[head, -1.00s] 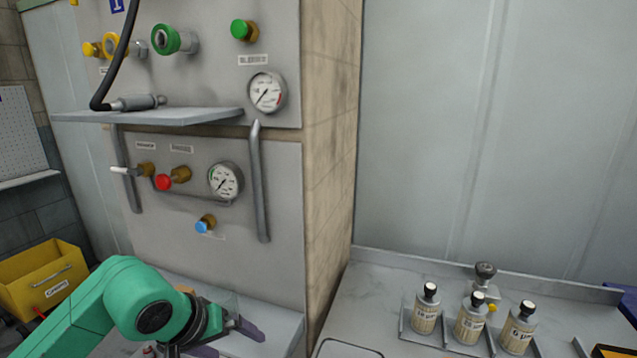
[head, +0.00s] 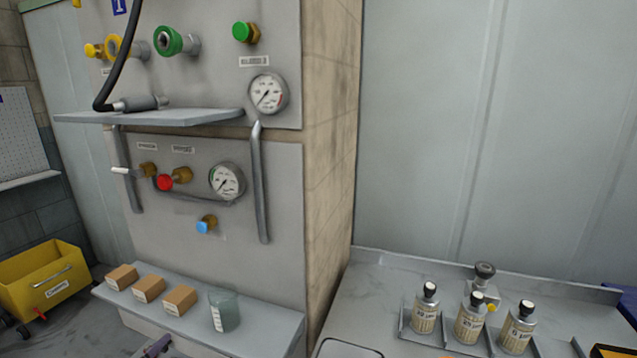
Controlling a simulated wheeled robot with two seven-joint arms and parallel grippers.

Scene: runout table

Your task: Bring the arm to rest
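Only a small grey-purple piece of my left gripper (head: 157,346) shows at the bottom edge, in front of the low shelf. The rest of the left arm is below the picture, and I cannot see whether the fingers are apart. It does not appear to touch the boxes or the beaker. My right gripper is out of view.
A low shelf (head: 265,318) holds three brown boxes (head: 148,289) and a glass beaker (head: 224,311). Above it is a panel with gauges (head: 267,93) and valve knobs. A yellow cart (head: 45,278) stands left; labelled bottles (head: 471,318) stand on the right counter.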

